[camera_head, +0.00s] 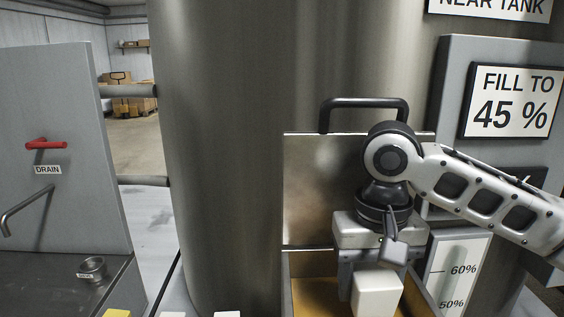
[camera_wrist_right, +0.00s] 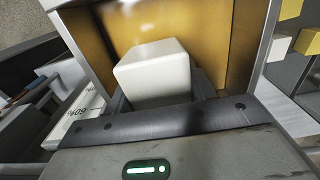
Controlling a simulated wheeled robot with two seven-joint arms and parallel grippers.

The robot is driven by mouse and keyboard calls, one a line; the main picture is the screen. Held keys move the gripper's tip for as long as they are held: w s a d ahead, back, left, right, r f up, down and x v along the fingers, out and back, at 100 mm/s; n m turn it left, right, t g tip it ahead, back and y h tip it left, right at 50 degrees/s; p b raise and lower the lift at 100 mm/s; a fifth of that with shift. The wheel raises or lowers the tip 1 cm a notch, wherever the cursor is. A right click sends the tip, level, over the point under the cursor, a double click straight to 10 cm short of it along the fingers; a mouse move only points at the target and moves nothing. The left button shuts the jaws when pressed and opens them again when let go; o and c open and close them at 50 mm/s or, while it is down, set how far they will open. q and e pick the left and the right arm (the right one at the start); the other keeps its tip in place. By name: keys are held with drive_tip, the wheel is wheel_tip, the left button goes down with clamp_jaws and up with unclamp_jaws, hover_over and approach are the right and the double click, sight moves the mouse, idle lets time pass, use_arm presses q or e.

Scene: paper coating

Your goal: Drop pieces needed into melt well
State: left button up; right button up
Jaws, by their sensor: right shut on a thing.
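My right gripper (camera_head: 372,282) is shut on a white block (camera_head: 377,292). It holds the block over the open melt well (camera_head: 302,294), a metal-walled box with a yellow-brown inside. In the right wrist view the white block (camera_wrist_right: 153,73) sits between the fingers, with the amber inside of the well (camera_wrist_right: 215,30) behind it. The well's lid (camera_head: 310,190), with a black handle, stands raised at the back. A yellow piece (camera_head: 117,313) and white pieces (camera_head: 227,314) show at the bottom edge of the head view. My left gripper is not in view.
A large steel tank (camera_head: 235,150) stands behind the well. A sign (camera_head: 513,102) reads "FILL TO 45 %", above a level gauge (camera_head: 458,270) marked 60% and 50%. A drain panel (camera_head: 50,150) with a red handle and a small metal cup (camera_head: 93,268) are at left.

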sight(373, 267)
drive_tip(key=o, duration=1.2)
wheel_tip(373, 267, up, 12)
